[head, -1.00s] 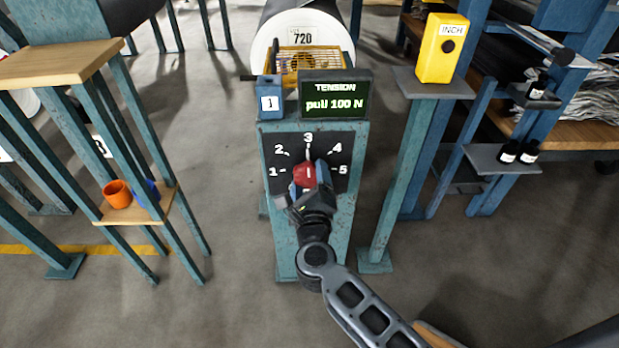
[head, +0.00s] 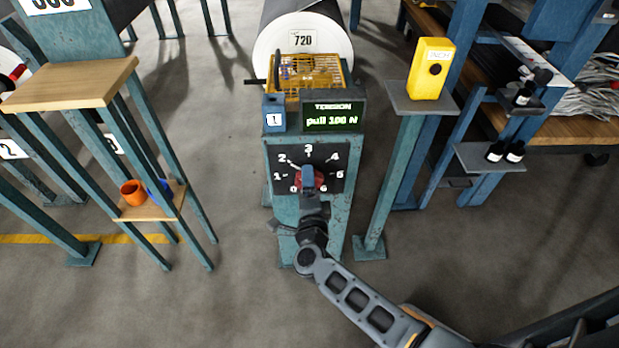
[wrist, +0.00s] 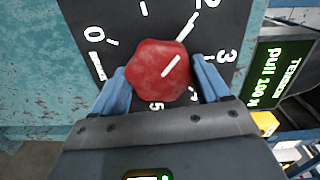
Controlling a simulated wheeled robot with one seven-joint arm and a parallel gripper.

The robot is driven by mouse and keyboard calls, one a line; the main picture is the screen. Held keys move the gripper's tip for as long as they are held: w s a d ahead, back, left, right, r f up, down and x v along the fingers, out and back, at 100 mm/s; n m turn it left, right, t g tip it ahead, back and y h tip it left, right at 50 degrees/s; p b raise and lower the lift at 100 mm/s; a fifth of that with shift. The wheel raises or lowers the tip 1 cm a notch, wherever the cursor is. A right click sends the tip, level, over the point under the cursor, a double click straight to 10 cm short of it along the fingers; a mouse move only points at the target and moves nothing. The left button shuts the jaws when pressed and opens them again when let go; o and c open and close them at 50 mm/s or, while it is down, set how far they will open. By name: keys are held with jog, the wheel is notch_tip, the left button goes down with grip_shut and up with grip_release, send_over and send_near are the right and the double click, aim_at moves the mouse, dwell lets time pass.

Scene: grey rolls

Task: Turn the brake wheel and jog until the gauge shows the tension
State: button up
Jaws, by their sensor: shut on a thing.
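The red brake wheel (head: 320,183) sits on a black dial plate (head: 338,158) numbered around its edge, on a teal stand. My gripper (head: 307,178) is shut on this wheel and partly hides it. In the wrist view the blue fingers of my gripper (wrist: 160,88) lie on both sides of the wheel (wrist: 150,68). The wheel's white mark points toward the 2. The gauge (head: 333,115) above the dial reads "TENSION pull 100 N". A yellow box (head: 426,75) marked INCH, with a dark round button, stands on a post to the right.
A blue block marked 1 (head: 274,122) is beside the gauge. Behind it are a yellow cage (head: 315,72) and a white roll marked 720 (head: 275,45). An orange cup (head: 133,193) stands on a left shelf. Small black bottles (head: 515,152) stand at right.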

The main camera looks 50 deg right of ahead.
jog(key=shift+n+p, duration=0.55)
jog(key=shift+n, duration=0.25)
jog(key=o, duration=1)
jog(key=shift+o, duration=0.2)
jog(key=shift+a, duration=0.1)
jog(key=v, duration=0.7)
jog(key=shift+s+a, duration=0.25)
jog(key=shift+a, duration=0.05)
